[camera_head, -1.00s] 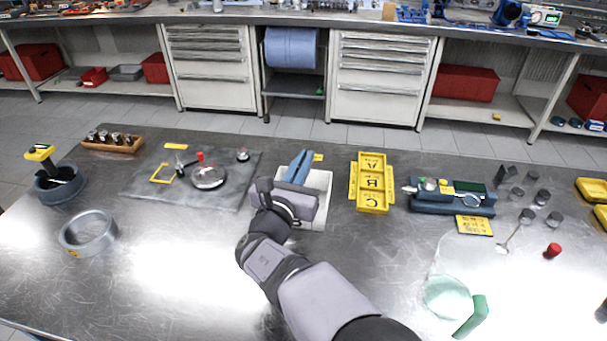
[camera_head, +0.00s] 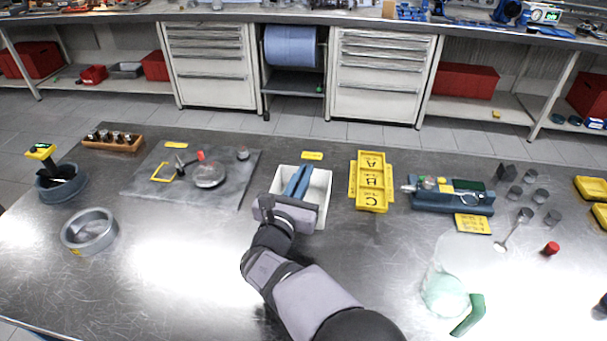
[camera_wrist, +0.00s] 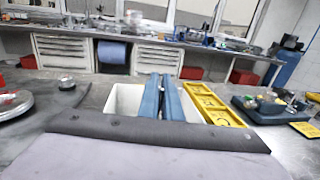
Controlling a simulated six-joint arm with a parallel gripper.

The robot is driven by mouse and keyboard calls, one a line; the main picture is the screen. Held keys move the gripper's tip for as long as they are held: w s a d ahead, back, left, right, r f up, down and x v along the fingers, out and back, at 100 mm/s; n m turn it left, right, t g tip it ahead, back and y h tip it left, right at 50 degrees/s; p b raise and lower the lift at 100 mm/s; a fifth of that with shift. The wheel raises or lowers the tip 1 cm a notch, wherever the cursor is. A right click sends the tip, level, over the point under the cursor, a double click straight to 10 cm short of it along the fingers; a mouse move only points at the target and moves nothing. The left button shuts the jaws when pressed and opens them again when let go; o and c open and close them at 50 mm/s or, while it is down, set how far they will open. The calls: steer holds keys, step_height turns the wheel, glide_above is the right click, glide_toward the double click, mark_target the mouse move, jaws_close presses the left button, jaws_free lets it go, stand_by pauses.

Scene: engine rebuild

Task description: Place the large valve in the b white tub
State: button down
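A white tub (camera_head: 322,205) stands in the middle of the bench; I can make out no letter on it. It also shows in the wrist view (camera_wrist: 122,100). My gripper (camera_head: 304,170) has its two blue fingers over and across the tub. In the wrist view the fingers (camera_wrist: 162,76) lie close side by side with a narrow gap. I see nothing between them, but the tips are too small to judge. I cannot tell which part is the large valve. A disc-headed metal part with a thin stem (camera_head: 501,245) lies at the right.
A yellow tray marked A, B, C (camera_head: 372,182) stands just right of the tub. A blue fixture (camera_head: 452,203) is farther right. A grey mat with a round metal part (camera_head: 209,174) lies left. A metal ring (camera_head: 89,231) sits far left. The front-left bench is clear.

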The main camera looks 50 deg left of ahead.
steer(key=c, duration=1.9)
jaws_free()
steer(key=shift+c, duration=0.2)
steer(key=shift+r, duration=0.1)
steer(key=b+v, duration=0.2)
steer(key=v, duration=1)
